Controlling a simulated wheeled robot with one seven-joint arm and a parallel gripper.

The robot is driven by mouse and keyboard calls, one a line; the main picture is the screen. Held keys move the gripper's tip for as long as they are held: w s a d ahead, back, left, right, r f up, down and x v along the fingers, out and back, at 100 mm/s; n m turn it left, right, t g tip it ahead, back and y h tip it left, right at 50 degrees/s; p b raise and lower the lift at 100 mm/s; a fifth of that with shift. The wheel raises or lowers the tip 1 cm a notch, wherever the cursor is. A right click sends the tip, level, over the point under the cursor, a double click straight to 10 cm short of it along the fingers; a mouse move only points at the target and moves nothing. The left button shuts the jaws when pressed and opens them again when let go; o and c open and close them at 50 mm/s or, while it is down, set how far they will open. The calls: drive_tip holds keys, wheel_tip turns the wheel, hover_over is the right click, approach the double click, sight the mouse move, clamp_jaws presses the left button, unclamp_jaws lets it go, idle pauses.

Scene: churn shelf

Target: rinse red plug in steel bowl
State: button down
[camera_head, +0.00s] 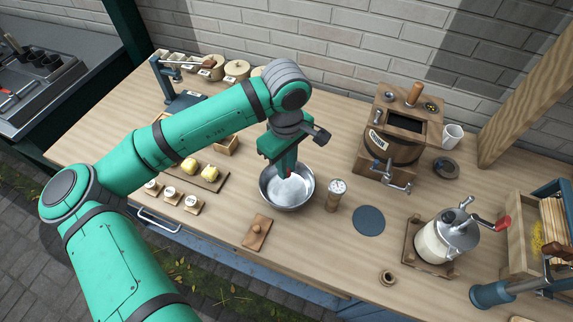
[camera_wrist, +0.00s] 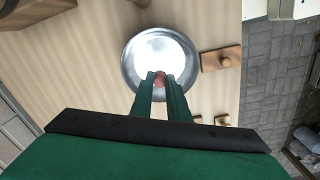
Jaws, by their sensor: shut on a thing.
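The steel bowl (camera_head: 275,199) stands on the wooden worktop, and its inside looks bright and pale. My gripper (camera_head: 288,172) points down over the bowl. It is shut on the red plug (camera_wrist: 159,79), which shows as a small red thing between the fingertips. In the wrist view the fingers (camera_wrist: 160,84) reach over the bowl (camera_wrist: 131,67) and the plug appears within its rim. I cannot tell whether the plug touches what is in the bowl. Most of the plug is hidden by the fingers.
A dial gauge on a wooden stand (camera_head: 335,195) is close to the bowl's right. A tray with yellow lumps (camera_head: 208,181) is to the left. A wooden churn (camera_head: 390,150) stands back right, a dark round mat (camera_head: 369,220) before it.

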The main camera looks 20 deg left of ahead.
idle(0.4)
drive_tip(key=shift+w+r, duration=0.1)
drive_tip(key=shift+r, duration=1.9)
